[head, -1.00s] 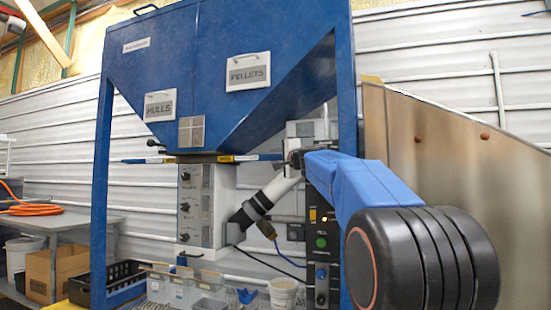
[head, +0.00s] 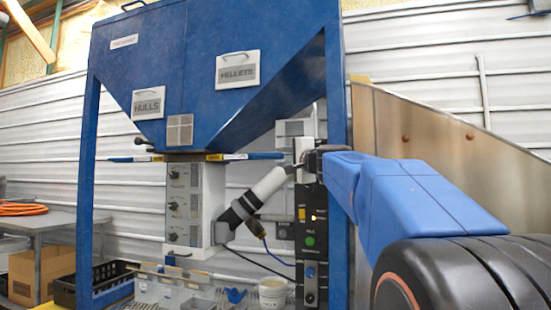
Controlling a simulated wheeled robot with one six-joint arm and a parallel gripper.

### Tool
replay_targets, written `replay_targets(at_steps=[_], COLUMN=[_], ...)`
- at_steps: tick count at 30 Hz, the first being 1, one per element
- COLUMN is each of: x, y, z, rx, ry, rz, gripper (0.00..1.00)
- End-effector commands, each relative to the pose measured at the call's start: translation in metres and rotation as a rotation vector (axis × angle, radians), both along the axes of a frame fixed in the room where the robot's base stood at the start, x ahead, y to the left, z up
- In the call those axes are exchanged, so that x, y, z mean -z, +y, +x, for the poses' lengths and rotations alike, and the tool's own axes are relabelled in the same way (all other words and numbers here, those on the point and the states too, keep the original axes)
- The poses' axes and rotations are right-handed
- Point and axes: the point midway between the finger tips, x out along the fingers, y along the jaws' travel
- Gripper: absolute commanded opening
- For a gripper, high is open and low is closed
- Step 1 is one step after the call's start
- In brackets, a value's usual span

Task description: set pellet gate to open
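The blue hopper (head: 220,40) carries a HULLS sign (head: 149,103) on the left and a PELLETS sign (head: 238,70) on the right. Below its outlet, a flat blue bar with yellow tags (head: 237,157) sticks out to the right, on the pellets side. My gripper (head: 303,160) is just right of the right bar's end, above the black control panel. It is small and seen side-on. Its fingers and any contact with the bar cannot be made out.
A white box with knobs (head: 188,205) hangs under the outlet, joined to a slanting white tube (head: 268,187). The black control panel (head: 311,240) stands below my gripper. A metal sheet panel (head: 430,130) stands at right. Bins and a white tub (head: 273,294) sit below.

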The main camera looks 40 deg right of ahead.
Motion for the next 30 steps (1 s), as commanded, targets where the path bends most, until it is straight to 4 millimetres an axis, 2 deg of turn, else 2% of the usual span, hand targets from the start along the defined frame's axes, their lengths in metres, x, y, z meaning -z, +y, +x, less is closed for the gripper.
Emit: replay_targets(at_steps=[3,9,27,30], x=[0.002,0.005,0.005,0.009], y=[0.001,0.004,0.004,0.009], z=[-0.019,-0.035,-0.037,-0.037], rx=[0.002,0.001,0.000,-0.007], ry=[0.000,0.001,0.001,0.010], rz=[-0.001,-0.001,0.000,-0.007], gripper=[0.31,0.31,0.31,0.31])
